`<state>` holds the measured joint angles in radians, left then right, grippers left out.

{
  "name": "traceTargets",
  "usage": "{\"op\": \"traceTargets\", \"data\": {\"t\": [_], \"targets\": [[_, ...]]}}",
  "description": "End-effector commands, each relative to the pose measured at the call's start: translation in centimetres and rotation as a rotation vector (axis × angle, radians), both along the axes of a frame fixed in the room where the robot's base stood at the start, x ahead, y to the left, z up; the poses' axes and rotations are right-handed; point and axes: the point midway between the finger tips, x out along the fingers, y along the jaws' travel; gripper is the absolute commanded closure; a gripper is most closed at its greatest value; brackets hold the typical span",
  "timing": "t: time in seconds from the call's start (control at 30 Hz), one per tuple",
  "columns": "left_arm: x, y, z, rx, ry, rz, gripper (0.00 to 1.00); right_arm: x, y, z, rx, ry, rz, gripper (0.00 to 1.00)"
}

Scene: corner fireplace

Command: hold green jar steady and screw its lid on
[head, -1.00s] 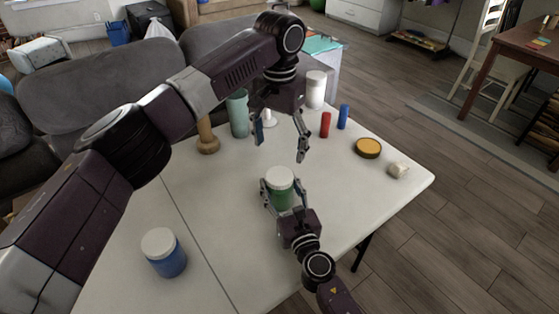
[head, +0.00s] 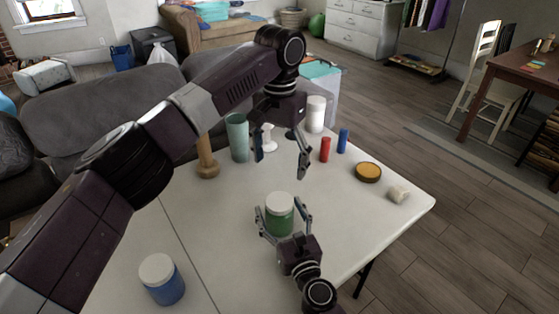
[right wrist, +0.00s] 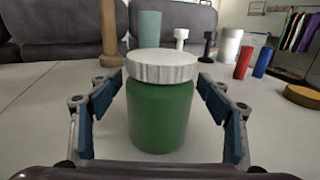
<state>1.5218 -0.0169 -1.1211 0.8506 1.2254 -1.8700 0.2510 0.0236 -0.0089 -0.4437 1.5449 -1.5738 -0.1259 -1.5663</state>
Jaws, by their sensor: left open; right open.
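The green jar (head: 280,222) stands upright on the white table with a white lid (head: 279,201) on its top. In the right wrist view the jar (right wrist: 160,120) is centred between the fingers, and the lid (right wrist: 162,66) sits on its mouth; whether the thread is tight I cannot tell. My right gripper (head: 282,206) is open, one finger on each side of the jar, with gaps visible on both sides in the wrist view. My left gripper (head: 281,168) is open and empty, pointing down above the table, higher than the jar and behind it in the head view.
A blue jar (head: 164,287) with a white lid stands at front left. Behind are a wooden post (head: 206,158), a teal cup (head: 238,140), a white canister (head: 315,115), and red (head: 325,150) and blue (head: 343,141) cylinders. An orange-topped disc (head: 368,172) lies right.

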Motion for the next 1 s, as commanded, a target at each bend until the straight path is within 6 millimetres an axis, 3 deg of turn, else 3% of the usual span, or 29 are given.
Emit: {"op": "traceTargets", "data": {"t": [0.17, 0.63, 0.8, 1.0], "targets": [[0.0, 0.0, 0.0, 0.0, 0.0, 0.0, 0.25, -1.2, -0.4, -0.1, -0.002, 0.002, 0.0, 0.29], [0.0, 0.0, 0.0, 0.0, 0.0, 0.0, 0.25, -9.8, -3.2, -0.2, -0.004, 0.002, 0.002, 0.29], [0.0, 0.0, 0.0, 0.0, 0.0, 0.0, 0.25, -11.2, -3.7, -0.1, -0.002, 0.002, 0.001, 0.29], [0.0, 0.0, 0.0, 0.0, 0.0, 0.0, 0.25, -11.4, -3.7, 0.0, 0.0, 0.0, 0.001, 0.29]]}}
